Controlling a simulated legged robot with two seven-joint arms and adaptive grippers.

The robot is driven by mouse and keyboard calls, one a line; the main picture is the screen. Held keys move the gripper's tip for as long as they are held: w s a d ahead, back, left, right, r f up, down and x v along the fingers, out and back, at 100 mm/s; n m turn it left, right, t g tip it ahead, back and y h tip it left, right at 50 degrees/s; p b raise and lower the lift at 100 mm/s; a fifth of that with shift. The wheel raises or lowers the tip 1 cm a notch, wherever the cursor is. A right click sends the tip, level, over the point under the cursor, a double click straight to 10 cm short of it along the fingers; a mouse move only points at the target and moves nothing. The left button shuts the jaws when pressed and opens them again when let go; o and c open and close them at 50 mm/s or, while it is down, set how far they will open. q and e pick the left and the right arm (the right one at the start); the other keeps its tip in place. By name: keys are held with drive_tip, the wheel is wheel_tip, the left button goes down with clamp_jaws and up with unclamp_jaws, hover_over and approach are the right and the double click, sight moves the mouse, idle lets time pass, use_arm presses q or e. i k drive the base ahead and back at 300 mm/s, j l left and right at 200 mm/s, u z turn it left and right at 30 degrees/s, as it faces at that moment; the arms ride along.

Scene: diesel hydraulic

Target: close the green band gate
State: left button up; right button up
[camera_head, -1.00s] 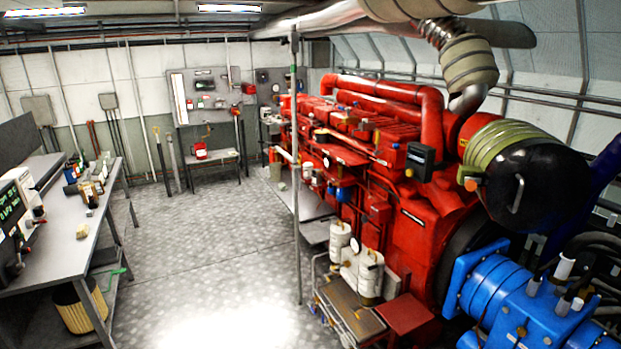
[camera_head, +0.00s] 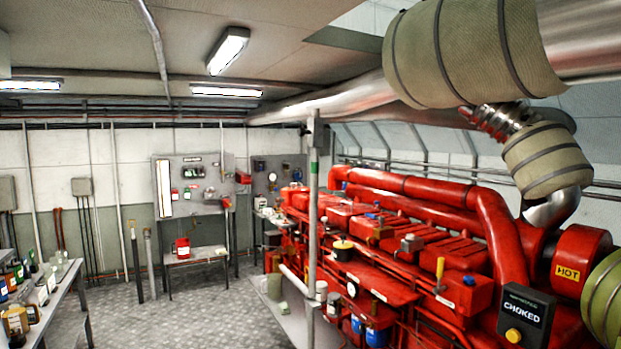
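A thin grey upright post (camera_head: 312,230) stands in front of the red engine. A green band (camera_head: 314,155) wraps the post near its top, below a dark head piece (camera_head: 314,128). A short pale bar (camera_head: 294,279) slants down to the post at its lower part; I cannot tell whether it is joined to the post. No separate gate leaf can be made out, so I cannot tell if a gate is open or closed. Neither of my grippers is in view.
The red engine (camera_head: 400,255) fills the right, with a "CHOKED" box (camera_head: 525,313) at its near end. A wrapped exhaust pipe (camera_head: 470,55) hangs overhead. A workbench (camera_head: 62,285) with bottles stands at left. Checkered floor (camera_head: 200,305) between is clear.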

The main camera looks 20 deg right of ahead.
sight(316, 111)
drive_tip(key=i+j+z, duration=1)
drive_tip(key=j, duration=0.2)
drive_tip(key=j+z, duration=0.25)
drive_tip(key=j, duration=0.15)
drive_tip(key=i+j+z, duration=0.25)
drive_tip(key=j, duration=0.2)
drive_tip(key=j+z, duration=0.25)
drive_tip(key=j, duration=0.15)
